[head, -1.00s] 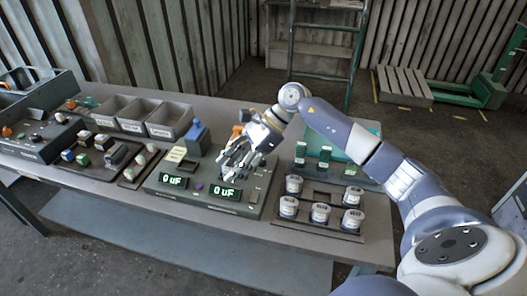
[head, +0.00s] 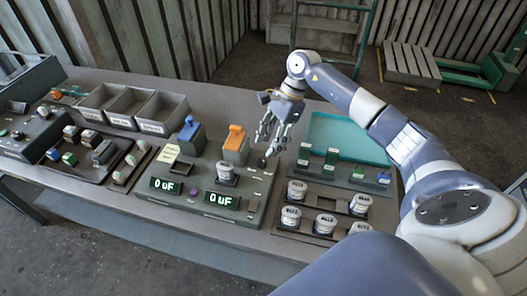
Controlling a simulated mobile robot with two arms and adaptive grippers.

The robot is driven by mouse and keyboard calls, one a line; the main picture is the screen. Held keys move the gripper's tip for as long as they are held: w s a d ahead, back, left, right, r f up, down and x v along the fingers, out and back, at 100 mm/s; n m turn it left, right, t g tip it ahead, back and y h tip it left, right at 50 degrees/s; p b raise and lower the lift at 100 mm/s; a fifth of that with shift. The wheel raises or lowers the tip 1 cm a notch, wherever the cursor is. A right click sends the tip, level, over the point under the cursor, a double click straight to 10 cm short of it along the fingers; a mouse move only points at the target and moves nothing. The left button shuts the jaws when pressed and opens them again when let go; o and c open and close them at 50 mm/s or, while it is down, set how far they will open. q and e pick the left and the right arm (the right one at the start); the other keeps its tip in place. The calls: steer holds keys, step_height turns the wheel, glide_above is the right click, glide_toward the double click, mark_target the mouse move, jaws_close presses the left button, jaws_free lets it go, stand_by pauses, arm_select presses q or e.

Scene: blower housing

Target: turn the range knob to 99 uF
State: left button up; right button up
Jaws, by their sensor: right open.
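The grey test panel (head: 160,206) stands on the bench with two lit displays, the left one (head: 165,185) and the right one (head: 222,200), both reading 0 uF. A small dark knob (head: 263,162) sits at the panel's back right and seems to be the range knob; its markings are too small to read. My right gripper (head: 268,147) is open and empty, pointing down just above and behind this knob, with fingers close to it. I cannot tell whether they touch. A white-and-grey capacitor (head: 226,174) stands on the panel. My left gripper is not in view.
A blue-handled block (head: 189,133) and an orange-handled block (head: 235,145) stand at the panel's back edge. Right are a rack of white capacitors (head: 325,224) and a teal tray (head: 345,135). Grey bins (head: 160,112) stand left.

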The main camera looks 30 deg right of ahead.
mark_target(262, 159)
steer(key=x, duration=0.2)
steer(key=p+x, duration=0.1)
steer(key=x, duration=0.1)
steer(key=shift+w+f, duration=0.25)
steer(key=shift+f, duration=0.05)
steer(key=shift+a+f+p, duration=0.25)
steer(key=shift+f+p, duration=0.05)
steer(key=shift+f, duration=0.4)
steer(key=shift+c, duration=0.9)
steer(key=c, duration=0.9)
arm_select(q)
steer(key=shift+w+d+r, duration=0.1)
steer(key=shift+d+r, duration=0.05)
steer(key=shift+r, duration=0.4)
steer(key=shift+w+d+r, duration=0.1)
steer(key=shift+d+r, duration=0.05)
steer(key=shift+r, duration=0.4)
arm_select(e)
jaws_close()
